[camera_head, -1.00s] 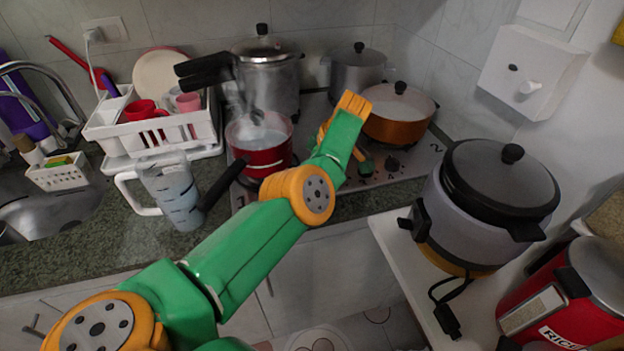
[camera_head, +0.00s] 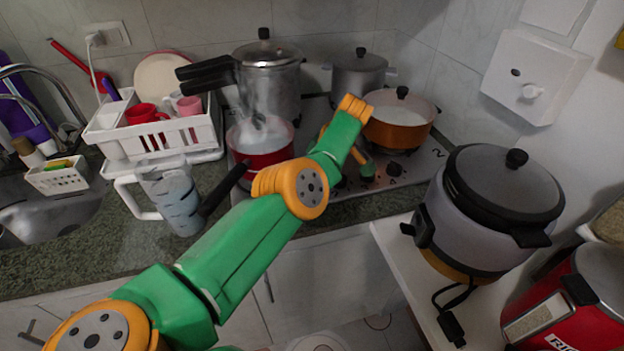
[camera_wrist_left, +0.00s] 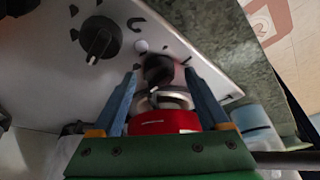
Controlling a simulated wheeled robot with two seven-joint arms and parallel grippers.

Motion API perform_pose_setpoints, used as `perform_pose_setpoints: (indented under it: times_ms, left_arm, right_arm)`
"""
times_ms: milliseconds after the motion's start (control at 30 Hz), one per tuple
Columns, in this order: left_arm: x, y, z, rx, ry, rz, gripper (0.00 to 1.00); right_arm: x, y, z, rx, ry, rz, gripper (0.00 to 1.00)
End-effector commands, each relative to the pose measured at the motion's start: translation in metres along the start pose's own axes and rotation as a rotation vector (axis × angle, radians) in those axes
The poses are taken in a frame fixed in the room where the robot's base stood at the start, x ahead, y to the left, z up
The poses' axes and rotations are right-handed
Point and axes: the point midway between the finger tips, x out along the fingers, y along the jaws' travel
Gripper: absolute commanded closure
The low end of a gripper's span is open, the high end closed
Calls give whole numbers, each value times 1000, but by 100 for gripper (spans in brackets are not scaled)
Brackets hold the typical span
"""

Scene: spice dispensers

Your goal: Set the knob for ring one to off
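The stove's front panel (camera_wrist_left: 60,85) is pale and carries dark knobs. In the left wrist view one black knob (camera_wrist_left: 158,70) is between the tips of my left gripper (camera_wrist_left: 160,72). The fingers are apart, with a visible gap at the knob's sides; I cannot tell contact. A second black knob (camera_wrist_left: 100,38) with a light pointer line is left of the fingers. In the head view my left gripper (camera_head: 366,168) is over the panel, partly hidden by my arm, beside a dark knob (camera_head: 394,169). I cannot read which knob is ring one. My right gripper is out of view.
A red pot (camera_head: 262,158) and an orange pot (camera_head: 398,135) stand on the stove close to my wrist. A pressure cooker (camera_head: 268,82) and a grey pot (camera_head: 358,78) are behind. A measuring jug (camera_head: 172,190) is left; a rice cooker (camera_head: 490,205) is right.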

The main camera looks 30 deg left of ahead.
Motion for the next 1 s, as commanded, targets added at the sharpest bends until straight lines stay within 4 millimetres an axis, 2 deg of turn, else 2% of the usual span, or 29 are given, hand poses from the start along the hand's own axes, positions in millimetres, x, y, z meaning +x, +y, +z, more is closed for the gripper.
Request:
perform_pose_setpoints:
  times_ms: [133, 233, 267, 300, 333, 433, 567, 1000]
  left_arm:
    - [-3, 0, 0, 1, 0, 2, 22]
    - [-20, 1, 0, 0, 0, 4, 22]
    - [-31, 0, -2, 0, 0, 3, 22]
    - [-50, 0, -5, 3, 0, 1, 22]
    - [-58, 0, -6, 2, 0, 1, 22]
    - [-69, -1, -5, 0, 0, -2, 22]
    - [-73, -1, -3, -1, -1, -1, 22]
    - [-70, -1, -1, -1, -3, 0, 22]
  right_arm:
    - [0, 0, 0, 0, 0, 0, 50]
    - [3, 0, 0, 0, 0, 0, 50]
    - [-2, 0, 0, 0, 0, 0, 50]
    - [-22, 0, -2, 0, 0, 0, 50]
    - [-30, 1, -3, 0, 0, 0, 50]
    - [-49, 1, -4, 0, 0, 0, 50]
    - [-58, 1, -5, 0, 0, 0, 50]
    - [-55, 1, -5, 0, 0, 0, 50]
